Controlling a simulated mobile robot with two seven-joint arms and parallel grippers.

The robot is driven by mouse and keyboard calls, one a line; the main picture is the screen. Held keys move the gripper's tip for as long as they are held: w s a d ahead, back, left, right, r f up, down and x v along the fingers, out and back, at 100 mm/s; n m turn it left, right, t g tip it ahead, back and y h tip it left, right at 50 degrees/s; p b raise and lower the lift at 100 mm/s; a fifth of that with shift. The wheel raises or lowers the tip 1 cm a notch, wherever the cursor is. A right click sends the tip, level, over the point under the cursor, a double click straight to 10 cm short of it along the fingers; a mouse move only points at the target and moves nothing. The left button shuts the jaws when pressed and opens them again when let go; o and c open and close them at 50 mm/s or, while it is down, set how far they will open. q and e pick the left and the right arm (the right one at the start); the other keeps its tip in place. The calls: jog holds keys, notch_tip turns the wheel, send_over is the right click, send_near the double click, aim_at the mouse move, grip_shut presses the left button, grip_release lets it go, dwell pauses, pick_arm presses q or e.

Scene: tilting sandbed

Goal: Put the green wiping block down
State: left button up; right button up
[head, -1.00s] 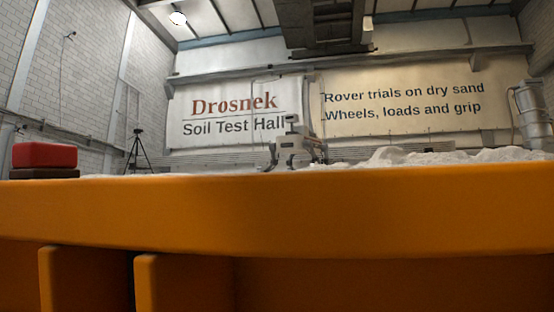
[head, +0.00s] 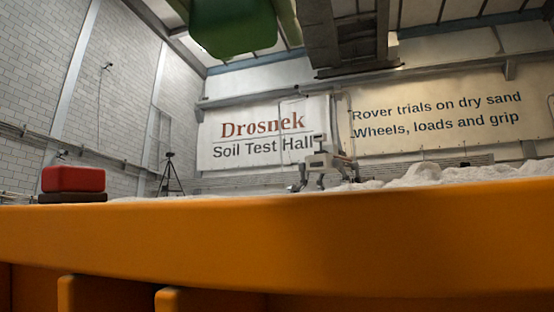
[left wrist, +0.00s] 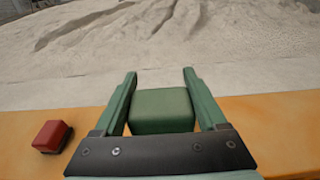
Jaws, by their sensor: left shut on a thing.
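The green wiping block (left wrist: 162,111) sits between the two green fingers of my left gripper (left wrist: 160,75) in the left wrist view. The gripper is shut on it. In the head view the green block (head: 232,34) hangs high at the top edge, well above the orange rim (head: 300,235), with part of the gripper (head: 285,20) beside it, cut off by the frame. The block's underside is what faces the head camera. My right gripper is in neither view.
A red block with a dark base (head: 73,180) rests on the rim at the left; it also shows in the left wrist view (left wrist: 51,136). Pale sand (left wrist: 190,35) lies beyond the rim. A small rover (head: 323,163) stands on the sand. The rim right of the red block looks clear.

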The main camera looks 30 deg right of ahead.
pick_arm(q)
jog(key=d+f, duration=0.1)
jog(key=d, duration=0.1)
jog(key=w+d+f, duration=0.1)
jog(key=f, duration=0.1)
jog(key=d+f, duration=0.1)
jog(key=d, duration=0.1)
jog(key=shift+w+d+f+b, duration=0.25)
jog(key=shift+d+f+b, duration=0.1)
jog(key=shift+f, duration=0.05)
jog(key=shift+w+d+f, duration=0.1)
jog(key=shift+d+f, duration=0.25)
jog(key=shift+f, duration=0.1)
jog(key=f, duration=0.2)
jog(key=d+f+b, duration=0.1)
jog(key=f, duration=0.1)
jog(key=shift+w+d, duration=0.15)
jog(key=shift+w, duration=0.05)
jog(key=shift+f, duration=0.1)
jog(key=shift+f+b, duration=0.25)
jog(key=shift+b, duration=0.1)
jog(key=o, duration=1.6)
jog(key=shift+c, duration=0.2)
jog(key=shift+r, duration=0.1)
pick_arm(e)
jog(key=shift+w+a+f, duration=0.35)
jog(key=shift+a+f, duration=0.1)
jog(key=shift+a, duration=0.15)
